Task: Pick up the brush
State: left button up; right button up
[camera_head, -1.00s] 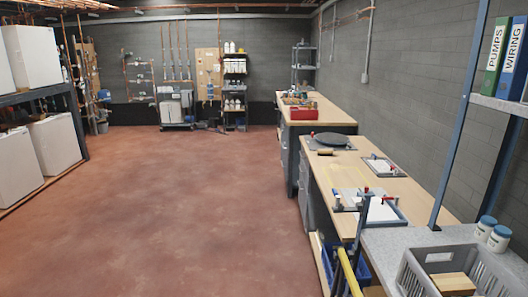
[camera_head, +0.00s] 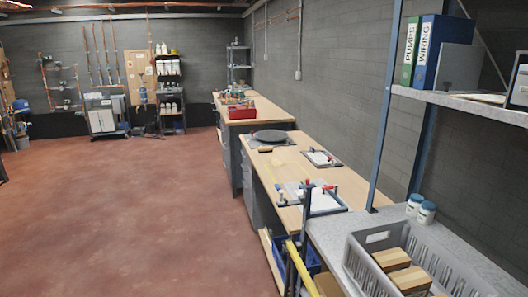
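No other thing shows clearly as a brush. Neither of my grippers is in view.
A grey crate (camera_head: 362,237) with wooden blocks (camera_head: 392,259) stands at the lower right, near white jars (camera_head: 427,212). A shelf with binders (camera_head: 424,52) rises above. A red toolbox (camera_head: 242,113) is on the far bench. The red floor (camera_head: 110,215) on the left is clear.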

aim_at(265, 150)
jog(key=i+j+u, duration=0.25)
jog(key=i, duration=0.2)
jog(key=i+j+u, duration=0.1)
jog(key=i, duration=0.65)
jog(key=i+j, duration=0.25)
jog(key=i, duration=0.55)
jog(key=i+j+u, duration=0.15)
jog(key=i, duration=0.6)
jog(key=i+z, duration=0.25)
jog(key=i, duration=0.4)
jog(key=i+j+z, duration=0.3)
jog(key=i, duration=0.3)
